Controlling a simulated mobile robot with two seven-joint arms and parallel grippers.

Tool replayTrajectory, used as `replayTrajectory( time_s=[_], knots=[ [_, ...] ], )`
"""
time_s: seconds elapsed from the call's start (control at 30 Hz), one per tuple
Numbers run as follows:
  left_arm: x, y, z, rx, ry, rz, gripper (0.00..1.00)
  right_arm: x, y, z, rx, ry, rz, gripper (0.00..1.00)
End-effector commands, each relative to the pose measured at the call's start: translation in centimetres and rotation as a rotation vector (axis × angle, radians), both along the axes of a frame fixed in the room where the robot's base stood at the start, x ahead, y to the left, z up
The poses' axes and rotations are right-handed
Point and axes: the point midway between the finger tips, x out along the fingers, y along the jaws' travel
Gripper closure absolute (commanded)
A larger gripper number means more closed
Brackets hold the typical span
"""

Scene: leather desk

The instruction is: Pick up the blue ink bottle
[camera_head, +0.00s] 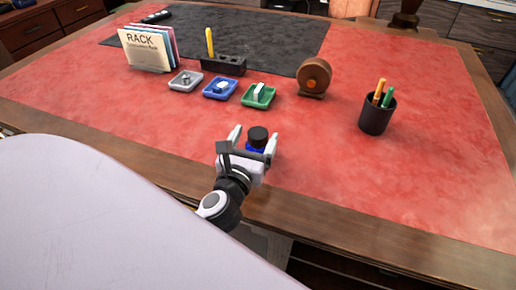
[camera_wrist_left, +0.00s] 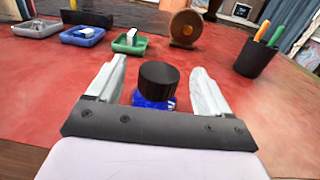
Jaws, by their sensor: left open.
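The blue ink bottle (camera_head: 256,149) has a black cap and stands upright on the red desk top near its front edge. In the left wrist view the bottle (camera_wrist_left: 157,84) sits between the two fingers, its blue body mostly hidden below the cap. My left gripper (camera_head: 254,135) is open, with one finger on each side of the bottle. In the wrist view a gap shows between the bottle and each finger of the gripper (camera_wrist_left: 158,88). My right gripper is in neither view.
Beyond the bottle stand a grey tray (camera_head: 186,87), a blue tray (camera_head: 233,95), a green tray (camera_head: 249,101) and a brown round object (camera_head: 314,76). A black pen cup (camera_head: 376,121) stands to the right. A file rack (camera_head: 146,52) is far left.

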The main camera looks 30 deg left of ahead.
Motion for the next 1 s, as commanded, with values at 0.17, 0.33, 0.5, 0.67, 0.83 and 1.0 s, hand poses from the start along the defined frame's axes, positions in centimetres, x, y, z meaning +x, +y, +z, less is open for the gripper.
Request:
replayTrajectory(
  time_s=[0.17, 0.33, 0.5, 0.67, 0.83, 1.0],
  knots=[
    [2.1, 0.5, 0.0, 0.0, -0.001, -0.001, 0.2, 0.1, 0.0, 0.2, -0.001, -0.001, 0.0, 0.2],
    [2.6, 0.7, -0.1, -0.001, 0.001, -0.001, 0.2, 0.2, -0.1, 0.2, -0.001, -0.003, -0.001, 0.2],
    [2.6, 0.7, -0.2, -0.001, 0.001, -0.001, 0.2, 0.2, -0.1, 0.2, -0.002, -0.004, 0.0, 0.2],
    [2.6, 0.7, -0.2, -0.001, 0.001, -0.001, 0.72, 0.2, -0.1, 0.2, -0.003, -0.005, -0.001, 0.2],
    [2.6, 0.7, -0.2, -0.001, 0.001, -0.001, 1.0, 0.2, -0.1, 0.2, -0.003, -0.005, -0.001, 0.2],
    [2.6, 0.7, -0.1, -0.001, -0.001, -0.002, 1.0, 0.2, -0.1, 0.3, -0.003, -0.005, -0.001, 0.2]
  ],
)
